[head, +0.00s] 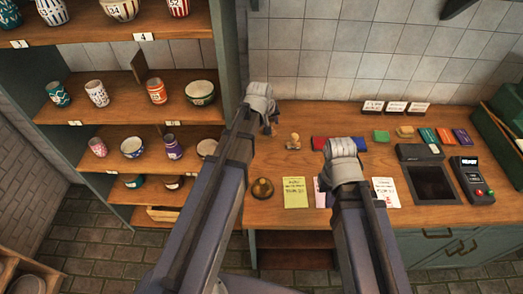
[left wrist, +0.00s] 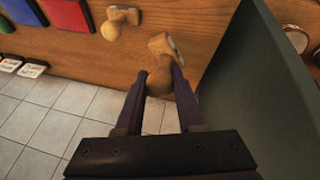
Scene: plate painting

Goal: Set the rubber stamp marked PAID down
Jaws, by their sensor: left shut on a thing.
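My left gripper (head: 268,122) is over the left end of the wooden counter (head: 262,160). In the left wrist view its fingers (left wrist: 160,84) are shut on the round wooden knob of a rubber stamp (left wrist: 163,46). The stamp's block points away from the gripper, close to the counter top; I cannot tell whether it touches. No marking on it is readable, so PAID cannot be confirmed. A second wooden stamp (head: 293,141) stands on the counter to the right; it also shows in the left wrist view (left wrist: 120,24). My right gripper (head: 343,172) is over the counter's middle, its fingers hidden.
Red and blue pads (head: 338,143) lie right of the second stamp. A brass bell (head: 262,188) and a yellow note (head: 295,193) are at the front. Shelves (head: 130,82) with cups and bowls stand left, their side panel (left wrist: 255,85) close to the held stamp.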

